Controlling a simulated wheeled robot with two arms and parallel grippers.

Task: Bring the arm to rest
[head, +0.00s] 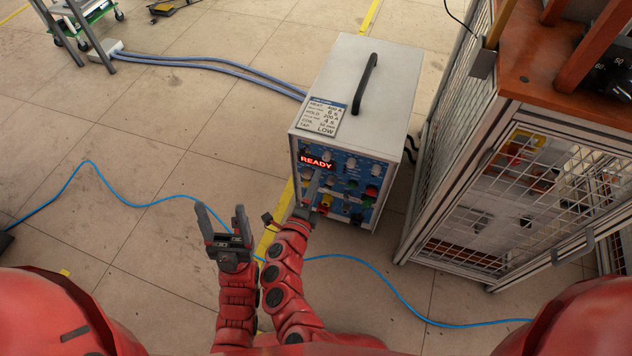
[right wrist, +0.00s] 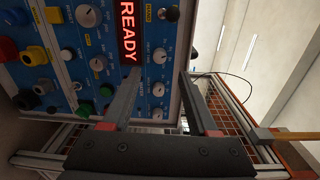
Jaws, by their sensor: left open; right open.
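The induction heater (head: 345,75) is a white box with a black top handle and a blue front panel. Its red display (head: 317,161) reads READY, and the display also shows in the right wrist view (right wrist: 128,30). My right gripper (head: 290,204) is in front of the panel, open and empty; contact cannot be told. In the right wrist view my right gripper (right wrist: 162,76) has its two fingers apart, facing the knobs and the panel's edge. My left gripper (head: 224,222) is open and empty, pointing up over the floor, left of the right one.
A settings card (head: 316,115) lies on the heater's top. A mesh-sided frame with a wooden top (head: 535,75) stands close at the right. A blue cable (head: 385,277) crosses the floor below the arms. The tiled floor at the left is mostly clear.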

